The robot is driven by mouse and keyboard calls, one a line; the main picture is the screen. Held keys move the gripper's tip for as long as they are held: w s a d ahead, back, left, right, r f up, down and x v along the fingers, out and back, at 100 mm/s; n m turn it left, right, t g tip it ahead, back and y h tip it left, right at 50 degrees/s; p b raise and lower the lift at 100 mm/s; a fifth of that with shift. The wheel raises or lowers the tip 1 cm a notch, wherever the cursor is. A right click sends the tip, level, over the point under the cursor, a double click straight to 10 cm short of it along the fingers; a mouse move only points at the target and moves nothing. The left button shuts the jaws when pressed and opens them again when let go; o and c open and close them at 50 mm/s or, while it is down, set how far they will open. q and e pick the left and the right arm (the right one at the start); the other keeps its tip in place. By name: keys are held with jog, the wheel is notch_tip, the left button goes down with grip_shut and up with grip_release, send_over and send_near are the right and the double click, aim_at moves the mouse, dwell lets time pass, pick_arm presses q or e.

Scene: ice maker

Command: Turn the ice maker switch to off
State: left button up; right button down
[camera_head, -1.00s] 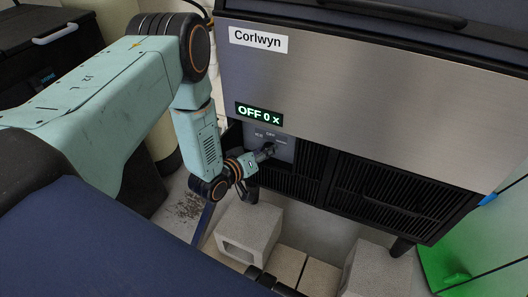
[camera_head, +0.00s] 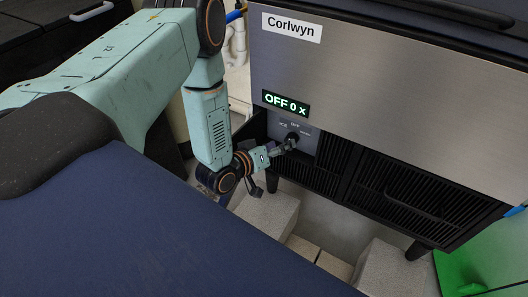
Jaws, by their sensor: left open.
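The ice maker (camera_head: 400,95) is a large metal-fronted machine labelled "Corlwyn". Its green-lit display (camera_head: 286,103) reads "OFF 0 x". Below it is a small grey control panel (camera_head: 309,141) with a dark round switch knob (camera_head: 292,137) and small labels that are too blurred to read fully. My left gripper (camera_head: 284,147) is open, with its fingertips at the lower left of the knob. The fingertips partly hide the knob, and I cannot tell if they touch it. My right gripper is not in view.
Black vent grilles (camera_head: 400,190) lie right of and below the panel. Pale blocks (camera_head: 268,222) stand on the floor beneath the machine. A green object (camera_head: 462,270) is at the lower right. A dark cabinet (camera_head: 60,45) is at the upper left.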

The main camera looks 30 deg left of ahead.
pick_arm(q)
jog(key=v, duration=0.8)
dwell(0.4)
jog(key=s+d+f+m+g+p, duration=0.2)
jog(key=s+d+f+g, duration=0.1)
jog(key=s+f+g, duration=0.65)
jog(key=s+d+r+m+g+y+p, duration=0.1)
jog(key=s+d+r+g+p, duration=0.1)
jog(key=s, duration=0.6)
jog(key=s+d+r+m+g+y+p, duration=0.1)
jog(key=s+r, duration=0.3)
jog(key=s, duration=0.4)
jog(key=shift+s+d+m+g+p, duration=0.25)
jog(key=shift+d+m+g+p, duration=0.2)
jog(key=shift+g+p, duration=0.35)
